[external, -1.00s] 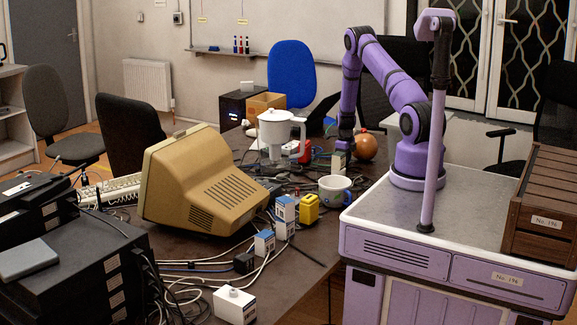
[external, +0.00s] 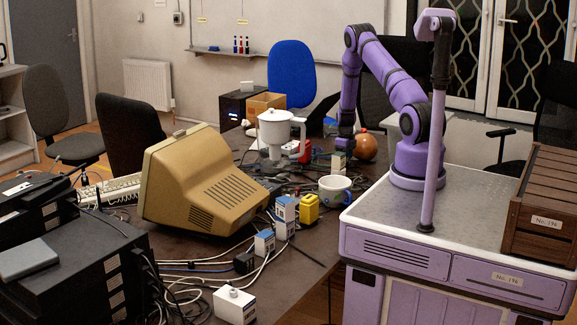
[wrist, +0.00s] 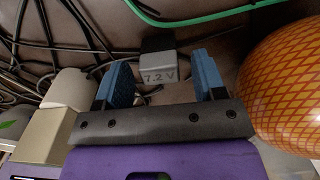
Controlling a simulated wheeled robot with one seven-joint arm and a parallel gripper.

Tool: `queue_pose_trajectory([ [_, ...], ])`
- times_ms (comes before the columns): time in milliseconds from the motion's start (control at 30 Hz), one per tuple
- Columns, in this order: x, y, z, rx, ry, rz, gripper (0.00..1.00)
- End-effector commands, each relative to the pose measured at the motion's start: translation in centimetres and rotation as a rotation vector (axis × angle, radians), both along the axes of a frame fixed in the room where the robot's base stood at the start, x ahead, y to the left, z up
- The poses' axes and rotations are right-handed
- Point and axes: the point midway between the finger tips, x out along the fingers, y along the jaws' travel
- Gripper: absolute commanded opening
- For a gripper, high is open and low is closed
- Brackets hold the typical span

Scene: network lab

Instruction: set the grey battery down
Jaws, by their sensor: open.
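The grey battery (wrist: 158,66), marked 7.2 V, shows in the wrist view on the dark table (wrist: 175,95) among cables. It lies just beyond and between the tips of my gripper (wrist: 165,72). The two blue finger pads stand apart with a visible gap on each side of the battery. In the external view my gripper (external: 345,147) is low over the far right part of the table. I cannot make out the battery for certain there.
An orange patterned round object (wrist: 287,85) stands close on the right of my gripper. A pale block (wrist: 66,90) and a beige box (wrist: 42,136) stand on the left. Black cables and a green cable (wrist: 205,17) run behind. A mug (external: 334,188) stands nearer the table edge.

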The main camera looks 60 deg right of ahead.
Motion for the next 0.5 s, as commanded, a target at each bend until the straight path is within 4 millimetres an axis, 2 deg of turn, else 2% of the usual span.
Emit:
queue_pose_trajectory([
  [300,0.1,0.0,6.5,-0.003,-0.003,0.000,0.64],
  [500,0.1,0.0,9.3,-0.001,-0.001,0.000,0.64],
])
